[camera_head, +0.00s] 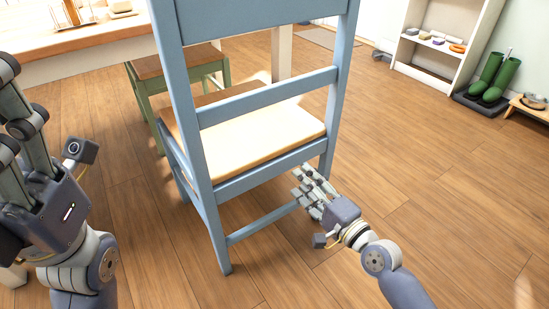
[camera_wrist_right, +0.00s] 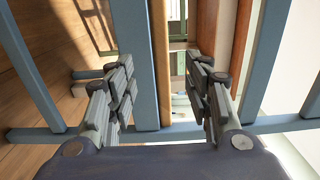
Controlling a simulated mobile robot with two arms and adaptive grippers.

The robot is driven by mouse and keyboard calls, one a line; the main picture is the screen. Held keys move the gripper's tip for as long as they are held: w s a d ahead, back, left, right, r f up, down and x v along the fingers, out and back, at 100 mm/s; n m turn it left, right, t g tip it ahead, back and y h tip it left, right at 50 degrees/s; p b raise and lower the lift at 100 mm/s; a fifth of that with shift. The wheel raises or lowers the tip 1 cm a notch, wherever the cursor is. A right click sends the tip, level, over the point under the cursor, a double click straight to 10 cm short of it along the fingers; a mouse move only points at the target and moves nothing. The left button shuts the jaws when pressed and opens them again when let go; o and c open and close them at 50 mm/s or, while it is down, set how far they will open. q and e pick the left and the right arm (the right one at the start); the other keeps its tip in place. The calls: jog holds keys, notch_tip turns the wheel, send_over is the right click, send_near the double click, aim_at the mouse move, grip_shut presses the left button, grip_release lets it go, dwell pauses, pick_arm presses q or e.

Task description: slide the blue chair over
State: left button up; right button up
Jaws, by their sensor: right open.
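The blue chair (camera_head: 268,97) stands upright on the floor with its back towards me and a tan seat. Its top edge is cut off by the frame. My right gripper (camera_head: 308,187) is beside the chair's right rear leg, at about the height of the lower seat rail. In the right wrist view my right gripper (camera_wrist_right: 160,80) has its fingers spread wide, with blue chair bars (camera_wrist_right: 140,85) and a wooden strip showing between them. I cannot tell whether the fingers touch the chair. My left gripper (camera_head: 22,115) is raised at the left edge, apart from the chair; its fingertips are unclear.
A green stool (camera_head: 150,72) with a wooden seat stands just beyond the chair, near a table (camera_head: 85,60). A white shelf (camera_head: 450,60) and green boots (camera_head: 495,77) stand at the back right. The wooden floor (camera_head: 450,190) is clear at right.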

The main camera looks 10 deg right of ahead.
aim_at(275, 156)
jog(key=x, duration=1.4)
jog(key=shift+w+a, duration=0.1)
grip_shut()
